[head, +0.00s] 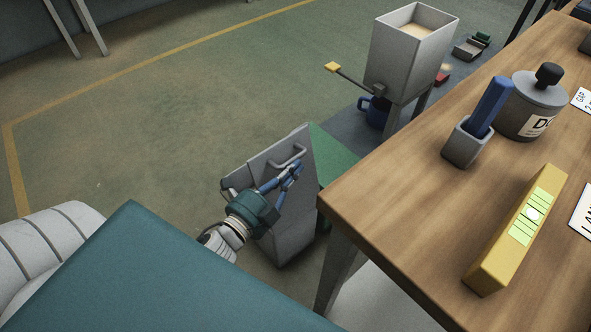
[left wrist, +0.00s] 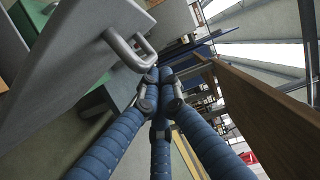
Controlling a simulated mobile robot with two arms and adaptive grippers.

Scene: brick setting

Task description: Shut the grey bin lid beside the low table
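The grey bin (head: 293,238) stands on the floor beside the low green table (head: 334,156). Its grey lid (head: 262,160) shows as a tilted flat panel with a bar handle (head: 289,157); how far it stands open is hard to tell. In the left wrist view the lid (left wrist: 72,65) fills the upper left, with the handle (left wrist: 132,52) close beside my fingertips. My left gripper (head: 296,168) is in front of the lid near the handle. Its blue fingers converge at the tips (left wrist: 165,74), with nothing seen between them. My right gripper is not in view.
A wooden table (head: 420,170) fills the right, its corner close to the bin. It holds a yellow block (head: 495,262), a grey cup (head: 467,145) and a dark-lidded jar (head: 533,110). A grey hopper (head: 400,55) stands behind. Floor left of the bin is clear.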

